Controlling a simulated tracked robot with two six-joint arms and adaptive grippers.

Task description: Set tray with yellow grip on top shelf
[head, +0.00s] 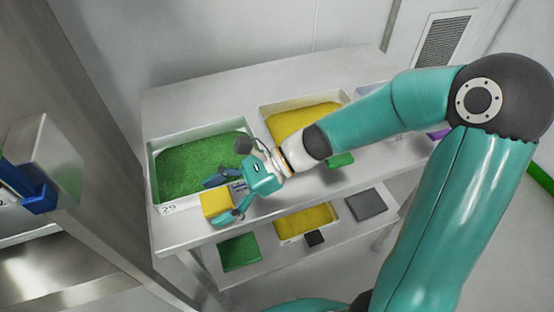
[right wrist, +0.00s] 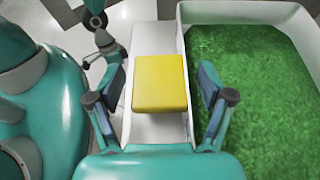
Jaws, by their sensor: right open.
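The tray with the yellow grip (head: 152,181) is white, holds green granules and is labelled 29. It stands at the left end of the table's upper level. Its yellow grip (head: 214,204) sticks out at the front edge. My right gripper (head: 222,197) is open, with its fingers on either side of this grip. In the right wrist view the yellow grip (right wrist: 160,83) lies between the two open fingers, with gaps on both sides. The tray (right wrist: 187,50) with the green granules shows at right there.
A tray with yellow granules (head: 300,118) and a green grip (head: 340,160) stands right of it, partly behind my arm. At left, a metal rack (head: 105,160) holds a tray with a blue grip (head: 40,200).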

